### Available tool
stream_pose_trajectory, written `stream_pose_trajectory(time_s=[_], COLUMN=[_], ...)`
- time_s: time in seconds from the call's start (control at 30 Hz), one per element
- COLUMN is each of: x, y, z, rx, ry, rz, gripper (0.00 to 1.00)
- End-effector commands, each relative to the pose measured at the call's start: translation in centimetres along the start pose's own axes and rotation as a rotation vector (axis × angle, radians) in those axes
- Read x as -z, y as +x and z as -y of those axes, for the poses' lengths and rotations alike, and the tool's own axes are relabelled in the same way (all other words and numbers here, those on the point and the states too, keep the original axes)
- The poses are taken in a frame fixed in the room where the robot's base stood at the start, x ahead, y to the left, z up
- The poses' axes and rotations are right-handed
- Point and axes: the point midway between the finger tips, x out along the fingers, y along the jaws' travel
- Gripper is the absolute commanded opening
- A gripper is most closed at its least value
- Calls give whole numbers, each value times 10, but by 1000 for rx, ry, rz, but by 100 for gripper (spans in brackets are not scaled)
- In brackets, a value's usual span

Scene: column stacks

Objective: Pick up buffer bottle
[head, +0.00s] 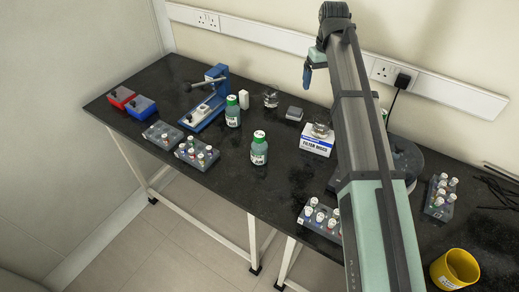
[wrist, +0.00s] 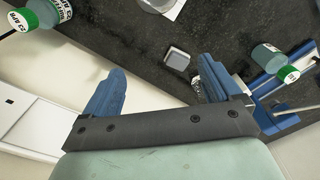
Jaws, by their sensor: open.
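Several green-capped bottles are in view, and I cannot tell for certain which is the buffer bottle. In the head view one bottle (head: 232,112) stands beside the blue device and another (head: 259,150) nearer the front edge. A sliver of what looks like a third bottle (head: 384,113) shows behind my arm. In the wrist view one bottle (wrist: 56,8), with lettering on its cap, is at the upper left, and another (wrist: 267,57) is at the right by the blue device. My gripper (wrist: 160,85) is open and empty, above the bench near the wall; it also shows in the head view (head: 307,78).
A small grey box (head: 294,113) and a filter box (head: 317,142) with glassware on it stand mid-bench. The blue device (head: 208,105), vial racks (head: 197,153) and a yellow cup (head: 455,270) stand around. A plug and cable (head: 400,82) hang at the wall.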

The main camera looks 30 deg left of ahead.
Motion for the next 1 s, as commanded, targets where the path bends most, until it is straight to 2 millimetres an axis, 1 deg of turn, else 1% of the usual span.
stream_pose_trajectory(time_s=[0.03,0.07,0.1,0.17,0.2,0.3,0.4,0.47,0.5,0.57,0.6,0.7,0.77,1.0], x=[1,2,2,2,0,-5,-14,-20,-25,-34,-44,-65,-73,-74], y=[-1,-2,-4,-6,-7,-10,-11,-12,-12,-13,-13,-10,-8,-7], z=[27,41,60,88,105,143,174,191,202,216,224,221,221,220], rx=[0,0,0,0,0,1,2,2,3,4,4,5,7,12], ry=[-35,-53,-77,-113,-135,-186,-233,-263,-283,-318,-348,-410,-458,-583], rz=[-4,-6,-9,-13,-16,-20,-22,-23,-23,-22,-20,-10,2,21], gripper=[91,91,91,91,91,91,91,91,91,91,91,91,91,91])
